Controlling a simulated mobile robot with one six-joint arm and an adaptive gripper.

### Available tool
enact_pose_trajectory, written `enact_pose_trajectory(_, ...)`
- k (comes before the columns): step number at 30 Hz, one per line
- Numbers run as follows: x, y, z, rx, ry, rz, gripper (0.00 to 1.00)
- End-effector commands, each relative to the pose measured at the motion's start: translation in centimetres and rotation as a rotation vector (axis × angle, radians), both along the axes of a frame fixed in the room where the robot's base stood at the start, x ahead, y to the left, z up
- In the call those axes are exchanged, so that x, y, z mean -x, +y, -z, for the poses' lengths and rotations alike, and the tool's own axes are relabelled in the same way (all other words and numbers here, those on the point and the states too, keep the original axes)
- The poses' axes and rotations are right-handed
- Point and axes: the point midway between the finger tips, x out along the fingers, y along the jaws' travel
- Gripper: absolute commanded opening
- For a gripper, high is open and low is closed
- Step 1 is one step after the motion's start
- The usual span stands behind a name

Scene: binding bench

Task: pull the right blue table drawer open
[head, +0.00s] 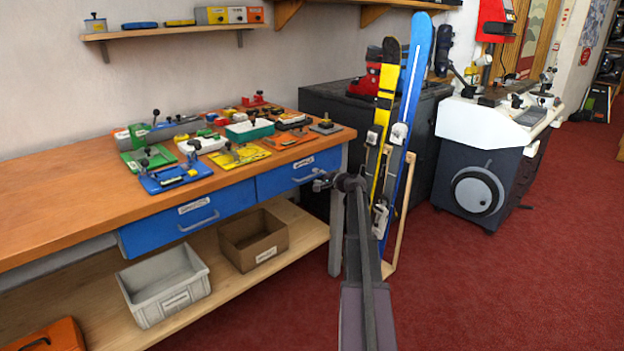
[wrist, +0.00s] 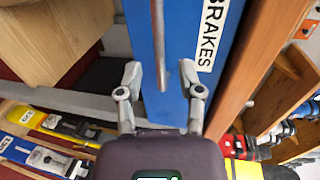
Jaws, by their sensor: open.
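The right blue drawer (head: 272,184) is under the orange-brown bench top and looks shut. Its grey bar handle (head: 301,179) is at the drawer's right part, partly hidden by my gripper (head: 320,183). In the wrist view the blue drawer front (wrist: 222,75) carries a white label reading "BRAKES" (wrist: 209,35). The handle (wrist: 158,40) runs lengthwise between the two fingers of my gripper (wrist: 161,75). The fingers are apart, one on each side of the bar, with gaps visible. I cannot tell how deep the bar sits between them.
The left blue drawer (head: 185,217) is beside it. A grey bin (head: 165,285) and a cardboard box (head: 253,240) sit on the lower shelf (head: 225,290). Skis (head: 408,110) in a wooden stand are close behind my arm at right. Red floor (head: 480,290) is clear at right.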

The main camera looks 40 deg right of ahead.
Motion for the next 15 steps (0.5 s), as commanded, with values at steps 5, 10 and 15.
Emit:
enact_pose_trajectory(5,-2.0,0.1,0.5,0.000,0.000,0.000,0.48)
enact_pose_trajectory(10,-2.7,0.2,0.6,-0.001,0.000,0.000,0.48)
enact_pose_trajectory(15,-2.9,0.2,0.6,-0.001,0.000,0.001,0.48)
